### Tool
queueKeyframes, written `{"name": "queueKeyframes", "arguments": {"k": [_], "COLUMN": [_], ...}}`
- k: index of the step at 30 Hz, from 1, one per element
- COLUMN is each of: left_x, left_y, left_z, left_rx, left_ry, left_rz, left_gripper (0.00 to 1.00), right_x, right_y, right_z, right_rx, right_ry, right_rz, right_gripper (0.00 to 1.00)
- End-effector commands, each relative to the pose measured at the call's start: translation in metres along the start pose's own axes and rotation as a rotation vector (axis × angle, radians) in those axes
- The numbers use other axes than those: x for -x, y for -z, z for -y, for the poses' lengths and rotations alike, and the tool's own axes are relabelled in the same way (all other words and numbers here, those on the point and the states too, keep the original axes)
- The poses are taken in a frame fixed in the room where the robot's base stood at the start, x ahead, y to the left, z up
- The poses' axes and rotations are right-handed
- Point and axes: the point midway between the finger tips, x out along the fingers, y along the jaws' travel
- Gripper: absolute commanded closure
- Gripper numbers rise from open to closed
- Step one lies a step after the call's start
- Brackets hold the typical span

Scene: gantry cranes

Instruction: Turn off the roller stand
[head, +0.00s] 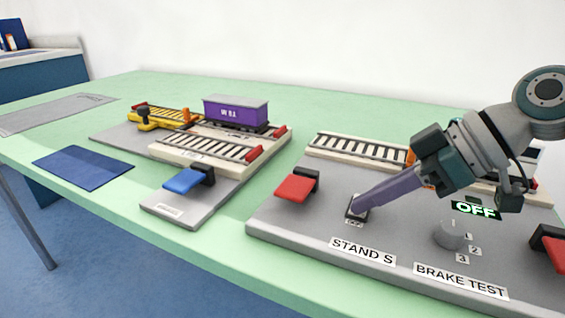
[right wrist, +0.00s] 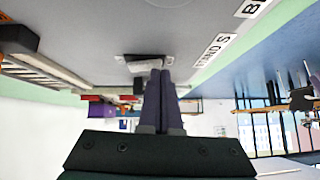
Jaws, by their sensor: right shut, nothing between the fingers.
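The roller stand (head: 278,224) is a grey board with a track section, labelled "STAND S" and "BRAKE TEST". A small dark switch (head: 351,213) with a white marking sits behind the "STAND S" label. My right gripper (head: 360,207) is shut and empty, its purple fingertips at the switch; they partly cover it. In the right wrist view the closed fingertips (right wrist: 160,72) meet the switch (right wrist: 147,60), seen upside down. A display (head: 475,209) on the board reads "OFF" in light letters. My left gripper is not in view.
A red lever (head: 297,186) stands left of the switch, and a grey knob (head: 449,234) with numbers stands right. A second board holds a blue lever (head: 188,180), tracks and a purple wagon (head: 236,111). A blue mat (head: 83,168) lies at left on the green table.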

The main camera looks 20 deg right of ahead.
Motion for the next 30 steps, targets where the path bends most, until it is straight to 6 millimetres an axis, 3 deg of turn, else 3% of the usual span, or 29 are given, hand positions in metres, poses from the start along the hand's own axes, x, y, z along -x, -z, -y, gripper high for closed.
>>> {"name": "queueKeyframes", "arguments": {"k": [25,30], "left_x": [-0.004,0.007], "left_y": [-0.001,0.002], "left_z": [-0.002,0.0], "left_rx": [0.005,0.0], "left_ry": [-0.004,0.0], "left_rz": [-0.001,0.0], "left_gripper": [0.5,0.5], "right_x": [0.005,0.01], "right_y": [0.005,0.015], "right_z": [-0.015,-0.013], "right_rx": [-0.002,-0.002], "right_ry": [0.001,0.0], "right_rz": [0.0,-0.001], "right_gripper": [1.0,1.0]}}
